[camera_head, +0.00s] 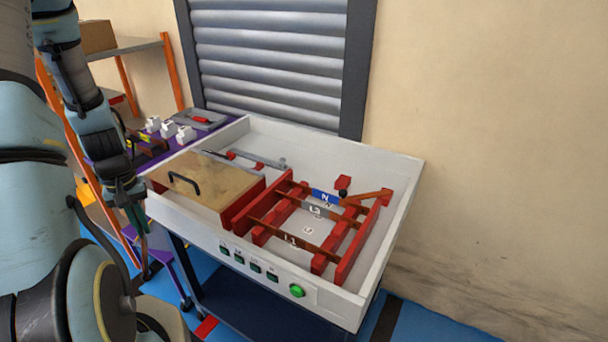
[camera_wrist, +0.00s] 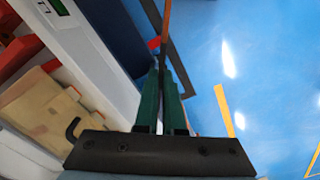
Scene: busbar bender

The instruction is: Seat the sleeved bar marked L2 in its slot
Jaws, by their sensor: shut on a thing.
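My gripper (camera_wrist: 163,80) has green fingers shut on a thin bar (camera_wrist: 165,28), seen nearly edge-on in the wrist view with a copper-coloured end. No marking on it is readable. In the head view my gripper (camera_head: 138,220) hangs left of the white tray-like bench, outside its front left wall. The red slotted rack (camera_head: 343,266) stands inside. It holds a blue sleeved bar N (camera_head: 325,197), a grey-sleeved bar that seems marked L3 (camera_head: 315,211) and a brown-sleeved bar L1 (camera_head: 291,240). Between L3 and L1 is an open gap with a small pale mark on the floor beneath.
The white bench (camera_head: 405,205) has raised walls and a green button (camera_head: 297,290) on its front. A wooden lid with a black handle (camera_head: 184,180) lies left of the rack. A purple table (camera_head: 190,136) with white blocks is behind left.

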